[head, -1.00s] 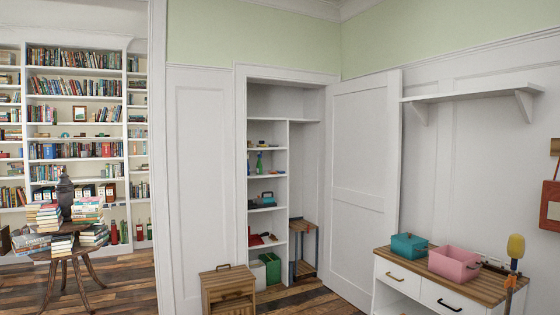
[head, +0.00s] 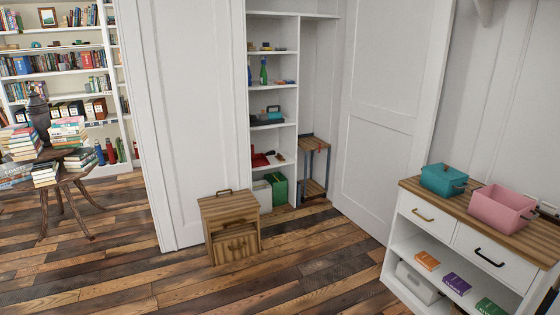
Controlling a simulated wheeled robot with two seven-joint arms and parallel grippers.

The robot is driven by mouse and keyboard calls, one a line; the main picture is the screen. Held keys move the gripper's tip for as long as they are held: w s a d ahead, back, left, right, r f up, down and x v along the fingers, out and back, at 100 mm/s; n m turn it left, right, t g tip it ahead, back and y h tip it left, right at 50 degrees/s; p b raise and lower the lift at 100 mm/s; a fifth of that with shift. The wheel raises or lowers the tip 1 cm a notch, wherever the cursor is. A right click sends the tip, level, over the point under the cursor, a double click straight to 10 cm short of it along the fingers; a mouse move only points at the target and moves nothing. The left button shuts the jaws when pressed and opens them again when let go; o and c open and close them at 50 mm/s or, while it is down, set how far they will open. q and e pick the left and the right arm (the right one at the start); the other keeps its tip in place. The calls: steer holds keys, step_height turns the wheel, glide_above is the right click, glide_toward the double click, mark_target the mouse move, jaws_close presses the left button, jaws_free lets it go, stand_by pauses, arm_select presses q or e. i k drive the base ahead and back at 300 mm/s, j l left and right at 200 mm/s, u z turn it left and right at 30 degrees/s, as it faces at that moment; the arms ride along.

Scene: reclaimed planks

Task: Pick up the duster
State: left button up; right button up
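I cannot make out a duster for certain in the head view. A small red object (head: 260,160), too small to identify, lies on a low shelf of the open closet with a dark item beside it. The yellow-headed, long-handled object seen earlier at the right is outside this view. Neither of my grippers is in view.
A white cabinet with a wooden top (head: 415,186) at right bears a teal bin (head: 442,180) and a pink bin (head: 500,208). A wooden crate (head: 228,208) stands before the closet (head: 296,18). A book-laden round table (head: 72,176) is at left. The middle plank floor (head: 300,265) is clear.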

mark_target(266, 47)
steer(key=i, duration=1.4)
steer(key=i+l+u, duration=0.1)
steer(key=i, duration=1.3)
steer(key=i+l, duration=0.15)
steer(key=i, duration=1.25)
